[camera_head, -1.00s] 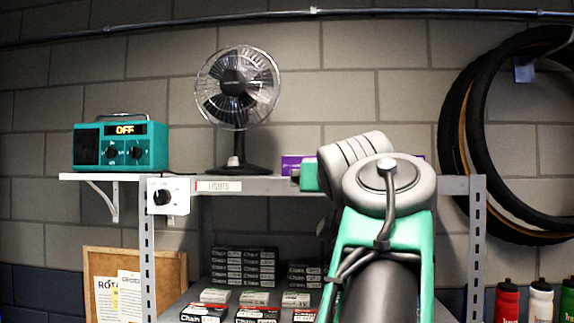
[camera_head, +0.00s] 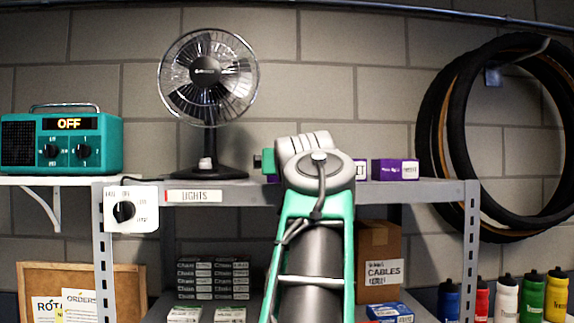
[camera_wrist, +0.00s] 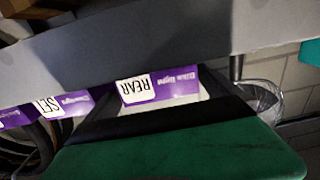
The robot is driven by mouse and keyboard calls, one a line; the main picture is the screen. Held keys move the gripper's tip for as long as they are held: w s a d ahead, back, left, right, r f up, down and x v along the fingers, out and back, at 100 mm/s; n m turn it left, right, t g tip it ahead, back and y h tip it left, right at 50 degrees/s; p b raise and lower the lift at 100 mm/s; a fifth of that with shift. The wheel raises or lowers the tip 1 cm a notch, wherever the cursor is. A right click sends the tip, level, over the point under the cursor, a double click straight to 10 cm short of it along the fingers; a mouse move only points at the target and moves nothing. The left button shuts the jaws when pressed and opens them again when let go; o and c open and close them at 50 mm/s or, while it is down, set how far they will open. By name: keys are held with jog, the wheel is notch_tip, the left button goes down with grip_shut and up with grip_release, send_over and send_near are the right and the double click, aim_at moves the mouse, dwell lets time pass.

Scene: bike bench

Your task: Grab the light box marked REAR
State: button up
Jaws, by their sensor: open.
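The light box marked REAR (camera_wrist: 158,87) is purple with a white label, seen upside down in the wrist view. It shows between the dark fingers of my gripper (camera_wrist: 153,78), which are open; I cannot tell whether they touch it. In the head view my arm hides most of the gripper, and a sliver of purple (camera_head: 272,178) shows at its left, perhaps this box. A purple box marked SET (camera_wrist: 62,104) is beside it. In the head view, a partly hidden purple box (camera_head: 361,170) and another purple box (camera_head: 395,170) stand right of my arm.
The grey shelf (camera_head: 430,190) carries a LIGHTS label (camera_head: 194,196). A black fan (camera_head: 208,90) stands at its left end, beside a teal radio (camera_head: 62,143). A dial switch (camera_head: 131,208) is on the left post. A CABLES carton (camera_head: 378,262) is below. Tyres (camera_head: 432,130) hang at right.

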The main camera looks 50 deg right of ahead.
jog(key=shift+a, duration=0.1)
jog(key=shift+c, duration=0.4)
jog(key=c, duration=0.3)
jog(key=shift+s, duration=0.1)
jog(key=c, duration=0.9)
jog(key=shift+r, duration=0.1)
jog(key=shift+c, duration=0.3)
jog(key=shift+r, duration=0.1)
